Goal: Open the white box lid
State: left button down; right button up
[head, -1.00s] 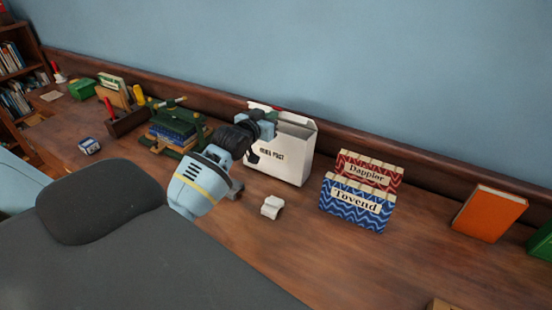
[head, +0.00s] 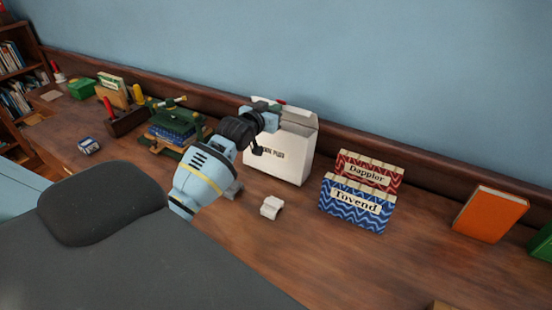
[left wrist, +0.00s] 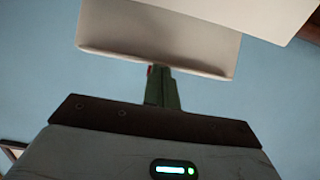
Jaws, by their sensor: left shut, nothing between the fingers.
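The white box (head: 288,160) stands upright on the wooden desk, with dark lettering on its front. Its top is open, and a white lid flap (head: 260,99) stands raised at the back. My left gripper (head: 276,108) is at the top left of the box, by the raised flap, and hides part of it. In the left wrist view the shut green fingers (left wrist: 162,90) point at the edge of a white panel (left wrist: 160,45), apparently the lid. I cannot tell whether they touch it. My right gripper is not in view.
A small white piece (head: 271,207) lies in front of the box. Blue (head: 355,205) and red (head: 370,170) patterned boxes stand to its right, then an orange book (head: 489,214). The desk's front right is mostly clear.

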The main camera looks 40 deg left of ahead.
aim_at(281, 102)
pick_arm(q)
jog(key=shift+w, duration=0.1)
